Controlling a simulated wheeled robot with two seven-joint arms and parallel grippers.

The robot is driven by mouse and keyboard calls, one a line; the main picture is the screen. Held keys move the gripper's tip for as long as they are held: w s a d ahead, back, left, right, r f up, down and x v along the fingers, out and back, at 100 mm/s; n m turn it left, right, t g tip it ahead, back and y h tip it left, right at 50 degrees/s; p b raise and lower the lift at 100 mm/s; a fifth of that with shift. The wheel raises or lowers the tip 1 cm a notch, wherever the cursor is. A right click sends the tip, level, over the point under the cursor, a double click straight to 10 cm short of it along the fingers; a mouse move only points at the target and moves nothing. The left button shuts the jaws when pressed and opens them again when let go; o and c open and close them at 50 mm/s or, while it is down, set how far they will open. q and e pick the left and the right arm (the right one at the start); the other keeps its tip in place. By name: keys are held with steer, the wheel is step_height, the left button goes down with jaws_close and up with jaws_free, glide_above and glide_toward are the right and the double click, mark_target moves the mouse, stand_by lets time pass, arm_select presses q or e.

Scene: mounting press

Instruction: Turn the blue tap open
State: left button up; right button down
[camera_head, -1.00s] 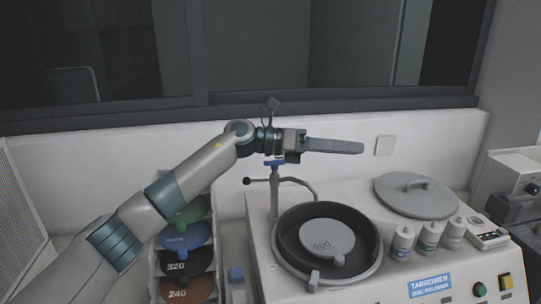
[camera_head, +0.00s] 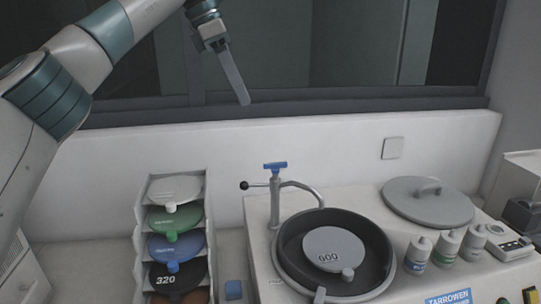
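The blue tap (camera_head: 275,166) is a small blue cross-bar on top of a grey metal post at the back left of the polishing machine. A curved spout runs from the post toward the round bowl, and a thin lever with a black knob sticks out to the left. My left gripper (camera_head: 241,98) is raised well above and behind the tap in the picture, in front of the dark window, fingers pointing down. It is apart from the tap. Its fingers overlap into one strip, so their opening is unclear, and no held object shows. My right gripper is out of view.
The machine's dark bowl (camera_head: 287,262) holds a grey disc marked 600 (camera_head: 322,240). A grey lid (camera_head: 405,207) and several small bottles (camera_head: 446,248) stand to the right. A rack (camera_head: 141,225) of coloured discs stands left. The space around the tap handle is clear.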

arm_select(q)
steer(key=shift+d+f, duration=0.1)
steer(key=shift+f, duration=0.1)
steer(key=p, duration=0.4)
glide_toward(275, 167)
steer(key=x, duration=0.6)
steer(key=shift+w+d+f, duration=0.2)
steer(key=shift+w+f, duration=0.1)
jaws_close()
